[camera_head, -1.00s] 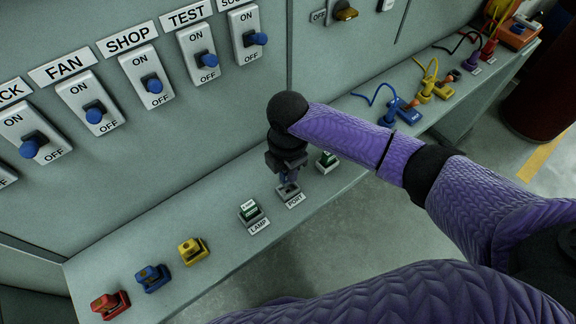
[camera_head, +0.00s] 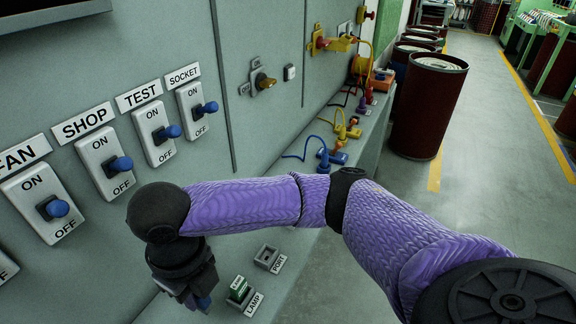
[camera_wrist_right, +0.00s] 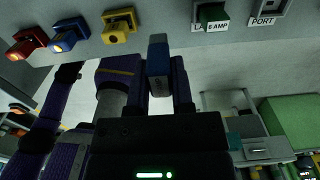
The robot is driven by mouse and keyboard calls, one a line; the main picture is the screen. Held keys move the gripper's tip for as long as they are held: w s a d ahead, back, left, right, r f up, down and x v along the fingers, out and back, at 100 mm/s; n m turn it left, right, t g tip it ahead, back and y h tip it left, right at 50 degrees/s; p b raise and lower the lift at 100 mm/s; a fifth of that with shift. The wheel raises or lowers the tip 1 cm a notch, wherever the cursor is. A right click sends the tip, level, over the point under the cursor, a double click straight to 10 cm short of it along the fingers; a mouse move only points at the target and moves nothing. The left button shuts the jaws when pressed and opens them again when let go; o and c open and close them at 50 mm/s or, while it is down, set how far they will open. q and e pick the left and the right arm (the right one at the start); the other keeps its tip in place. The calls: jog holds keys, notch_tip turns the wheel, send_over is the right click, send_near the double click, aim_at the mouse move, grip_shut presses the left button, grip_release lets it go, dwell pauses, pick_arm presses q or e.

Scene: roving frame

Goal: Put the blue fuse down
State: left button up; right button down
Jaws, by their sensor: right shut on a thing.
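The blue fuse (camera_wrist_right: 158,52) stands between the two fingers of my right gripper (camera_wrist_right: 160,75) in the right wrist view. In the head view my right gripper (camera_head: 198,290) hangs at the lower left, and a small blue part of the fuse (camera_head: 203,303) shows at its tip. The gripper is shut on the fuse. The PORT holder (camera_head: 267,257) looks empty and is apart from the gripper. The LAMP holder (camera_head: 240,296) beside it carries a green fuse. My left gripper is out of view.
In the wrist view, red (camera_wrist_right: 28,42), blue (camera_wrist_right: 68,36) and yellow (camera_wrist_right: 119,24) pieces line the shelf. Switches with blue levers (camera_head: 57,208) stick out of the panel. Coloured plugs with cables (camera_head: 333,155) sit farther along the shelf. Dark red drums (camera_head: 430,105) stand on the floor.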

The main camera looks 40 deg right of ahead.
jog(key=shift+d, duration=0.1)
notch_tip(320, 180, down, 10)
jog(key=b, duration=0.3)
jog(key=shift+d+b, duration=0.15)
jog(key=shift+b, duration=0.25)
jog(key=shift+f, duration=0.1)
